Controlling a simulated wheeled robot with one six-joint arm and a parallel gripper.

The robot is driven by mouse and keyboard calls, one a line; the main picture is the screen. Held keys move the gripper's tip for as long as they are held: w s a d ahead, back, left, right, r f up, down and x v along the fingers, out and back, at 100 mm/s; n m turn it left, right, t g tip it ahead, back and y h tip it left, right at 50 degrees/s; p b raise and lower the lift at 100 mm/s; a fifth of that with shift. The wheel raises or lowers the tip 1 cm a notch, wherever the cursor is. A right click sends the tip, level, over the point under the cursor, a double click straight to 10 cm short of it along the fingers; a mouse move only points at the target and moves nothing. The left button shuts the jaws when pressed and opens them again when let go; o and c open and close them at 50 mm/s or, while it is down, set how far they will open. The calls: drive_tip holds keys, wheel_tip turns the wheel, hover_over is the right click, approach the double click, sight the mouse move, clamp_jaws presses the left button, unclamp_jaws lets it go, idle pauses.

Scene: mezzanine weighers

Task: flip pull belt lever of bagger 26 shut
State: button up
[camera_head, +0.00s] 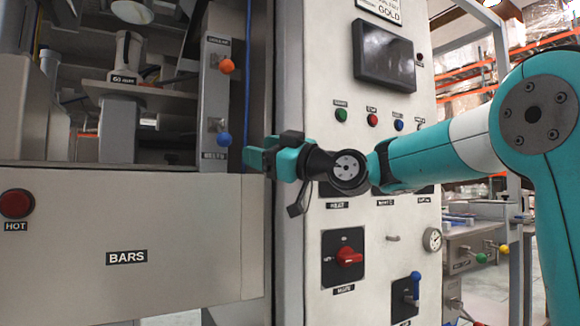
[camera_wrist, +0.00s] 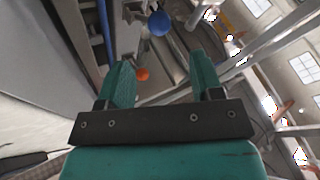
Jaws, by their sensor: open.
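Two ball-ended levers are mounted on the grey upright post left of the cabinet. The upper one has an orange ball (camera_head: 227,66) and the lower one a blue ball (camera_head: 224,139); their labels are too small to read surely. I cannot tell which is the pull belt lever. My gripper (camera_head: 250,158) is open and empty, just right of the blue ball and below the orange one. In the wrist view the blue ball (camera_wrist: 159,22) is beyond the fingertips, and the orange ball (camera_wrist: 142,74) shows farther off between the fingers. Neither is touched.
The cabinet front carries a dark screen (camera_head: 384,54), several buttons, a red rotary switch (camera_head: 349,257) and a blue-handled lever (camera_head: 415,288). A panel marked BARS (camera_head: 127,257) with a red HOT button (camera_head: 16,204) fills the lower left. A blue cable runs beside the post.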

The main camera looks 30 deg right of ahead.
drive_tip(key=b+v, duration=0.1)
drive_tip(key=v, duration=0.5)
drive_tip(key=shift+s+d, duration=0.2)
drive_tip(key=shift+s, duration=0.1)
drive_tip(key=s+a+f+m+g+h, duration=0.1)
drive_tip(key=s+a+f+g, duration=0.2)
drive_tip(key=a+f+g, duration=0.5)
drive_tip(key=s+a+f+m+g+h, duration=0.15)
drive_tip(key=s+a+f, duration=0.3)
drive_tip(key=f, duration=0.75)
drive_tip(key=s+a+f+m+g+h, duration=0.15)
drive_tip(key=s+f+g+h, duration=0.5)
drive_tip(key=s+f, duration=0.95)
wheel_tip(320, 180, up, 27)
drive_tip(key=s+m+g+y+p, duration=0.1)
drive_tip(key=p, duration=2.5)
drive_tip(key=shift+d+r+g+y, duration=0.2)
drive_tip(key=shift+d+g+y, duration=0.1)
drive_tip(key=shift+d+g, duration=0.1)
drive_tip(key=shift+s, duration=0.1)
